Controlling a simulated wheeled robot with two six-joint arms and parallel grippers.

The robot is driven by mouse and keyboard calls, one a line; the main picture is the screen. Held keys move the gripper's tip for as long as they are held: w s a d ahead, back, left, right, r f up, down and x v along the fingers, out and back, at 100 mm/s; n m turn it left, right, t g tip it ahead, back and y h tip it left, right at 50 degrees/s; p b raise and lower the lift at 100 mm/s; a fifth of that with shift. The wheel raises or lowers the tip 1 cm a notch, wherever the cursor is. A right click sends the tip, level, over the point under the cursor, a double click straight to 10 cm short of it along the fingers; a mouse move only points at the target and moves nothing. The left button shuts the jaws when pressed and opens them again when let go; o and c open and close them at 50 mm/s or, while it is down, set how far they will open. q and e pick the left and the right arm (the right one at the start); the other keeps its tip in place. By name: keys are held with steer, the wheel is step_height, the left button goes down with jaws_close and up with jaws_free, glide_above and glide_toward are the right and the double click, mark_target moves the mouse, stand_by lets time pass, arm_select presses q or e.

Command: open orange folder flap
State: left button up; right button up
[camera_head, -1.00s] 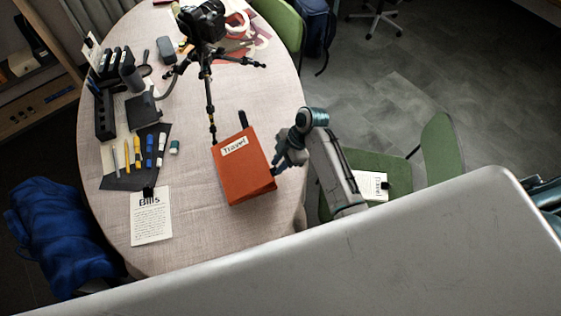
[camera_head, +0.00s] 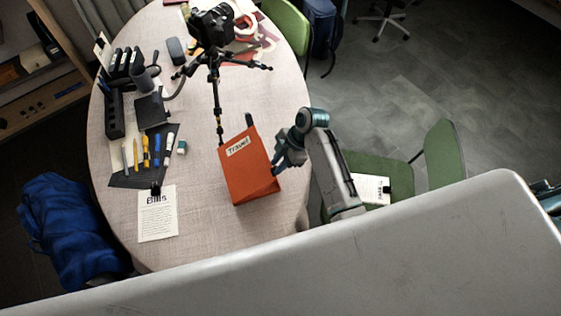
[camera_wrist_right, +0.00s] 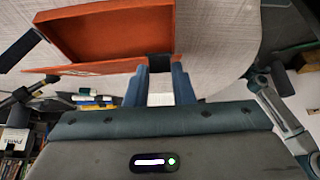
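The orange folder (camera_head: 248,175) labelled "Travel" lies on the table right of centre. Its lower right corner shows a wedge-shaped gap. In the right wrist view the orange folder (camera_wrist_right: 55,30) shows a shadowed orange hollow with raised edges. One black tab (camera_head: 250,120) sticks out at its top edge. Another black tab (camera_wrist_right: 159,66) sits between the fingertips of my right gripper (camera_wrist_right: 160,76) and fills the gap. In the head view my right gripper (camera_head: 276,168) is at the folder's right edge. Its arm partly covers the tips. My left gripper is not in view.
A camera tripod (camera_head: 215,75) stands just behind the folder. Pens and markers (camera_head: 145,150), a dark organiser (camera_head: 114,115) and a "Bills" sheet (camera_head: 158,220) are on the left. A green chair (camera_head: 440,155) holding papers (camera_head: 370,188) stands right of the table.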

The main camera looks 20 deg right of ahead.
steer(key=shift+a+r+p, duration=0.35)
steer(key=shift+a+r, duration=0.3)
steer(key=shift+r, duration=0.2)
steer(key=shift+s+a+r, duration=0.1)
steer(key=shift+a+r, duration=0.85)
steer(key=shift+r, duration=0.15)
steer(key=shift+a+r, duration=0.8)
steer(key=shift+a, duration=0.35)
